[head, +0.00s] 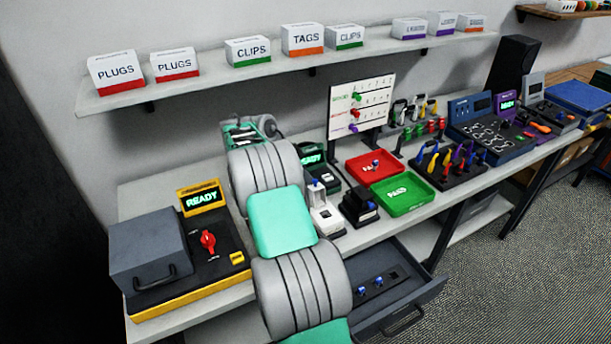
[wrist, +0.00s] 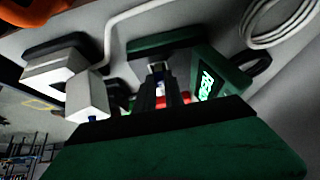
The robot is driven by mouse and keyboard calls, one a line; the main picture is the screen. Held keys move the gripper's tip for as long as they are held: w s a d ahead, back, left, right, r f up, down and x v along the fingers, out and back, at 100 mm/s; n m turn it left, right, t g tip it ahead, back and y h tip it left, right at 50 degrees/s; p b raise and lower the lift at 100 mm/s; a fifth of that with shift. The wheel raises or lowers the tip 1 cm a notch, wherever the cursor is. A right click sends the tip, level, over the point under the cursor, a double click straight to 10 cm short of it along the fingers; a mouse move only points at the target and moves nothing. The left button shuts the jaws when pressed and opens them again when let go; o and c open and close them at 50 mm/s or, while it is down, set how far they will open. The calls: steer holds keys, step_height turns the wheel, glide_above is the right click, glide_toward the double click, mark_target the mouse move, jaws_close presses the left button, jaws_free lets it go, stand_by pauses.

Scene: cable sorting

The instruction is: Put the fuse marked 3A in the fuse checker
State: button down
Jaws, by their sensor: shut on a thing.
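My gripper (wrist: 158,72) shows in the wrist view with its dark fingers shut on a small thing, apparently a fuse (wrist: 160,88). Only a little of it shows between the fingers, and no marking can be read. In the head view my arm hides the fingers and the fuse. A green tester with a lit READY display (head: 312,157), apparently the fuse checker, stands just right of my arm. In the wrist view its display (wrist: 206,84) is right of the fingers, and its green body (wrist: 165,41) lies beyond the fingertips. Contact cannot be told.
A white device (head: 325,218) and a black device (head: 360,206) stand close to the arm. An open drawer (head: 405,305) holds blue-ended pieces and juts out. Red (head: 364,176) and green (head: 420,201) trays lie to the right. A yellow READY station (head: 210,237) stands left.

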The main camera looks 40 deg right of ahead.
steer(key=c, duration=1.3)
jaws_free()
steer(key=shift+c, duration=0.2)
steer(key=o, duration=0.5)
steer(key=shift+o, duration=0.2)
steer(key=shift+r, duration=0.1)
step_height(320, 180, up, 8)
steer(key=p, duration=0.6)
